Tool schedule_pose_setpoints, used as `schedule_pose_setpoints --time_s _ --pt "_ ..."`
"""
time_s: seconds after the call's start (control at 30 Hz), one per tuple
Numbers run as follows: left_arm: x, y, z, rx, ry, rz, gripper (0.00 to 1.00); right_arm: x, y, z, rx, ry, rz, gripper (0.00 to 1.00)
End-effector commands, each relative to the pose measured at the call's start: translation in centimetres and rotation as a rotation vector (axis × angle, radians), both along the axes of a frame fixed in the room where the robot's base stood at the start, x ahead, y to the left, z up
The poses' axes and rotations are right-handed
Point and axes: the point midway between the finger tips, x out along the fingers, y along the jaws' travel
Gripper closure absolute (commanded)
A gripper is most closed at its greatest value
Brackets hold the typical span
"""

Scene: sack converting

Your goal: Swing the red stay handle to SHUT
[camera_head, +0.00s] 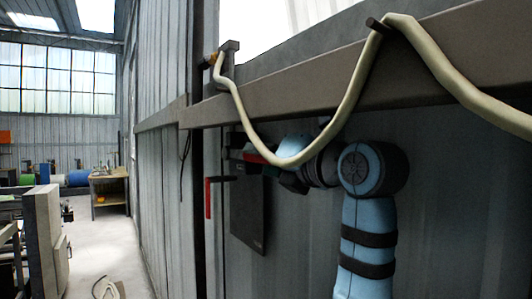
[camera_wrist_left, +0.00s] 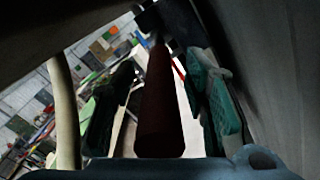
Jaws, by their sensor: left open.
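A dark red bar, which looks like the stay handle (camera_wrist_left: 162,110), lies between the fingers of my left gripper (camera_wrist_left: 158,82) in the wrist view, pointing toward the camera. The fingers, with green pads, stand open on either side, with a gap visible at each. In the head view my left gripper (camera_head: 262,160) is at the wall, partly behind a pale hose (camera_head: 343,115), with a bit of red at its fingers. A second, thin red handle (camera_head: 208,198) hangs down from a dark arm to its left. No SHUT marking is readable. My right gripper is not in view.
The hose loops over pegs on a long beam (camera_head: 300,80) above my arm and also shows at the left of the wrist view (camera_wrist_left: 66,115). A dark plate (camera_head: 248,220) hangs below the gripper. The floor (camera_head: 115,240) at left has open room.

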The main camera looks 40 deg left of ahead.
Motion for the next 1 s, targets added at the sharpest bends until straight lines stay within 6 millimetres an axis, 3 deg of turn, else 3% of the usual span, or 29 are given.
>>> schedule_pose_setpoints --time_s 0.3,0.57,1.0 --pt "0.25 0.79 0.0 0.001 0.001 -0.002 0.6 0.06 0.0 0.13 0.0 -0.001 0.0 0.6" --pt "0.25 0.78 0.0 0.001 0.001 -0.002 1.0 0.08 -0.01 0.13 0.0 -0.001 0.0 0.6" --pt "0.6 1.31 -0.53 0.023 -0.005 0.011 1.0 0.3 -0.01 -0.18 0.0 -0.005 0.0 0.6"
